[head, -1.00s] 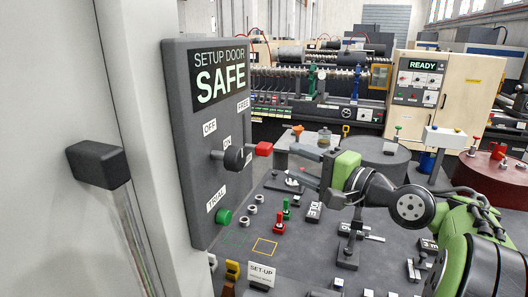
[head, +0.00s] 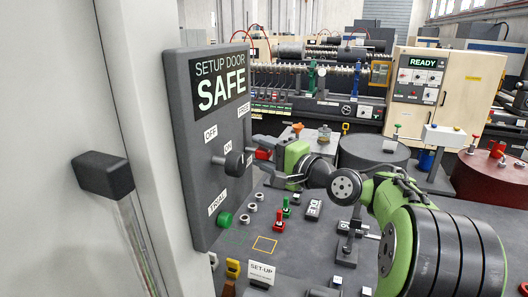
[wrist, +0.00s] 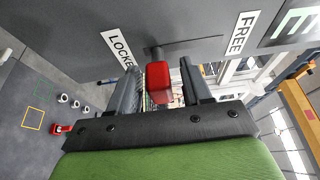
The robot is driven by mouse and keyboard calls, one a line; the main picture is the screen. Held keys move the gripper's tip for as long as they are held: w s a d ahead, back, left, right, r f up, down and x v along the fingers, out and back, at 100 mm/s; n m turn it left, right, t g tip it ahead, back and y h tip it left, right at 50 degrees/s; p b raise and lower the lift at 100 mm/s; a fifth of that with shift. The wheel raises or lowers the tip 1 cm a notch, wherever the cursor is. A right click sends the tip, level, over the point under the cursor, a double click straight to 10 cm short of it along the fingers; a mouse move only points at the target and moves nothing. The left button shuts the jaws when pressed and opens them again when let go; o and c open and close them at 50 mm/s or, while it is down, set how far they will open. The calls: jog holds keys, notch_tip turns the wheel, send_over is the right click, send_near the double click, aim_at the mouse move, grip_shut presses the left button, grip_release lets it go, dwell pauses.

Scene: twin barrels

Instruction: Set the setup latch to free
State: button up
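The setup latch is a red block (wrist: 158,84) on a dark stem in a slot, at the slot's end beside the LOCKED label (wrist: 119,50). The FREE label (wrist: 243,32) is at the slot's other end. The latch's red end also shows in the head view (head: 263,154), partly hidden behind the panel's edge and my gripper. My gripper (wrist: 160,68) is open, with one finger on each side of the red block. Gaps show between the block and both fingers. The head view shows my gripper (head: 262,146) at the panel's right edge, its fingertips partly hidden.
The grey panel (head: 207,145) reads SETUP DOOR SAFE. It carries a black knob (head: 234,163) with OFF, ON and TRIAL labels, and a green button (head: 225,219). A bench (head: 250,262) below holds red and green pegs. A dark barrel (head: 372,152) stands behind my arm.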

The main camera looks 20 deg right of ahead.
aim_at(247, 120)
grip_shut()
notch_tip(247, 120, up, 7)
jog(key=p, duration=0.6)
jog(key=shift+f, duration=0.1)
jog(key=shift+c, duration=0.3)
grip_release()
jog(key=shift+o, duration=0.6)
jog(key=shift+f, duration=0.1)
